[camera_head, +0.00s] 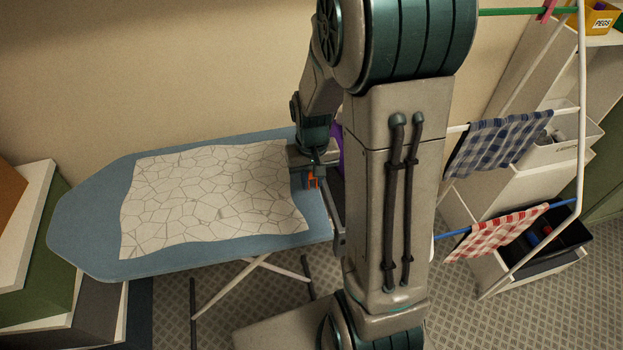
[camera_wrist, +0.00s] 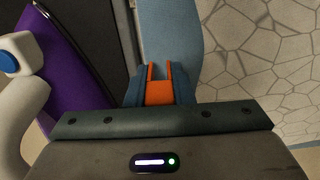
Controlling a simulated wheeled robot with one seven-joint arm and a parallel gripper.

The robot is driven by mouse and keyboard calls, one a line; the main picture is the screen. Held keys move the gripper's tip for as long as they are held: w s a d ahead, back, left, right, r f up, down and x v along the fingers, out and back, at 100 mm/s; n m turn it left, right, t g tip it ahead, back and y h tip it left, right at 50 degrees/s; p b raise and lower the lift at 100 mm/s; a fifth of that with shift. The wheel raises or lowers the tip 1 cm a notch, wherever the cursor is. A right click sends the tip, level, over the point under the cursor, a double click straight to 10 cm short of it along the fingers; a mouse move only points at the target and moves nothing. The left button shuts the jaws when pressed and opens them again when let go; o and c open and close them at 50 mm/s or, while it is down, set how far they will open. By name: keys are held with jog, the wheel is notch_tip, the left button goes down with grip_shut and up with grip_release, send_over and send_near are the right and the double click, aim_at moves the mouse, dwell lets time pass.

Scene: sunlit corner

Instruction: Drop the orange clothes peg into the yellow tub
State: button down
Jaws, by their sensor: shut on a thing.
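The orange clothes peg (camera_wrist: 160,92) is between the fingers of my gripper (camera_wrist: 160,88) in the wrist view, with its two prongs pointing away from the palm. My gripper is shut on it. The yellow tub (camera_head: 598,20), with a label reading PEGS, stands on a shelf at the top right corner, partly cut off by the frame. It is far from my gripper.
A blue ironing board (camera_head: 85,232) carries a white patterned cloth (camera_head: 210,195). A drying rack (camera_head: 582,110) holds a blue checked cloth (camera_head: 510,140) and a red checked cloth (camera_head: 495,232). Shelves with bins (camera_head: 560,150) stand behind it. A purple object (camera_wrist: 75,60) is beside my gripper.

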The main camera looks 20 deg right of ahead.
jog(key=shift+f, duration=0.5)
jog(key=shift+f, duration=0.1)
jog(key=c, duration=1.3)
grip_release()
jog(key=shift+o, duration=0.2)
